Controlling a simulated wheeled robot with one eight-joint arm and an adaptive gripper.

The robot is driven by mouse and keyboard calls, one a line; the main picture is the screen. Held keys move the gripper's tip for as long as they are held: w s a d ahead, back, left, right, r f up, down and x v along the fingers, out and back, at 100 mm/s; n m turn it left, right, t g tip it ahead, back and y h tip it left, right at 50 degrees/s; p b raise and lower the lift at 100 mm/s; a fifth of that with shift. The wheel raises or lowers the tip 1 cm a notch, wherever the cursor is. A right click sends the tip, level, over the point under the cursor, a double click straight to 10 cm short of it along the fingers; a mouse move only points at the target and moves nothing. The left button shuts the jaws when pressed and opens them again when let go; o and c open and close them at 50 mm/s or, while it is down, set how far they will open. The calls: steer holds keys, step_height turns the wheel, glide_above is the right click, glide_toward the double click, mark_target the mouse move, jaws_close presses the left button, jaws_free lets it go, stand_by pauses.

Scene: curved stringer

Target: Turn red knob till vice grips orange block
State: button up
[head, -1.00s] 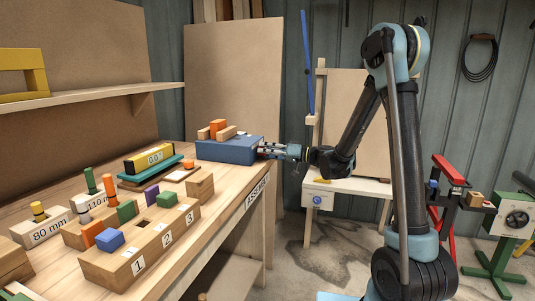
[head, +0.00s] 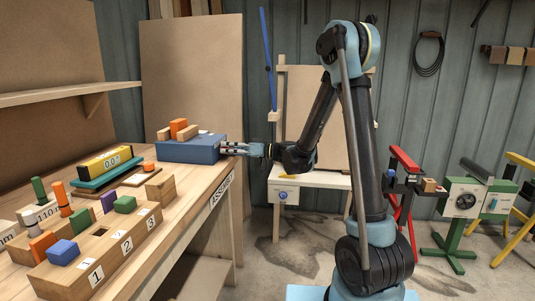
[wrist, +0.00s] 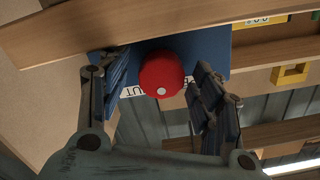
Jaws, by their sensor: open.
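The vice is a blue box (head: 190,151) at the far end of the workbench, with two wooden jaws (head: 187,133) on top. An upright orange block (head: 179,127) stands between the jaws; whether both jaws touch it is too small to tell. My gripper (head: 234,148) reaches in from the right, at the vice's right face. In the wrist view, the round red knob (wrist: 161,74) with a pale dot lies between my two open fingers, with a visible gap on each side. In the head view the knob is hidden by the fingers.
The workbench holds a numbered wooden block (head: 112,248) with coloured pegs and a yellow gauge (head: 105,162) on a teal base, nearer than the vice. A white-topped table (head: 309,181) stands behind my arm. A red stand and a green machine (head: 464,202) are at right.

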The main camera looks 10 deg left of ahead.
steer(key=n, duration=0.6)
steer(key=shift+n, duration=0.3)
steer(key=s+d, duration=0.1)
steer(key=d, duration=1.6)
steer(key=shift+s+d, duration=0.2)
steer(key=shift+m, duration=0.8)
steer(key=a, duration=0.5)
steer(key=w+a, duration=0.1)
steer(key=a, duration=1.1)
steer(key=shift+w+a+r, duration=0.1)
steer(key=shift+w+a, duration=0.1)
steer(key=shift+a, duration=0.05)
steer(key=shift+c, duration=0.5)
steer(key=c, duration=1)
